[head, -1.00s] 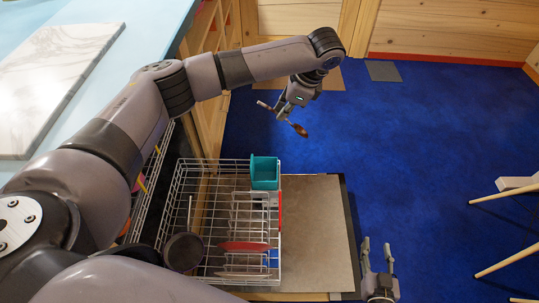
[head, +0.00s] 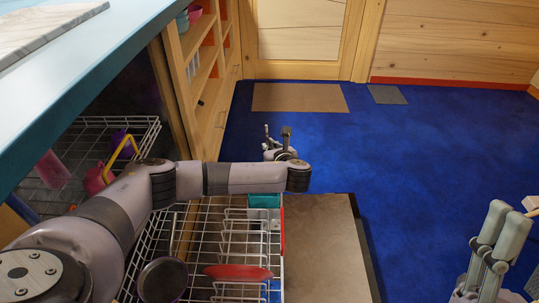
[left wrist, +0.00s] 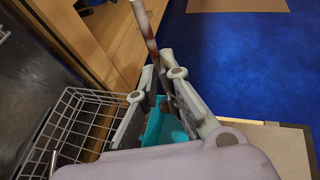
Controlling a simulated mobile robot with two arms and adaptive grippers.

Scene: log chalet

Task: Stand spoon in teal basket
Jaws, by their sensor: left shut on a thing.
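The spoon (left wrist: 147,32) shows in the left wrist view as a long brownish, shiny piece rising from between the fingers to the top edge. My left gripper (left wrist: 163,74) is shut on it. In the head view my left gripper (head: 277,130) is just beyond the teal basket, above the floor side; the spoon cannot be made out there. The teal basket (head: 263,201) sits at the far right corner of the wire rack, partly hidden by my left arm. In the left wrist view the teal basket (left wrist: 169,126) lies below and between the fingers. My right gripper (head: 508,214) is open and empty at lower right.
The wire dish rack (head: 215,235) holds a red plate (head: 238,272) and a dark pan (head: 162,280). The open dishwasher door (head: 325,250) lies right of it. A counter edge and wooden shelves (head: 192,50) stand left.

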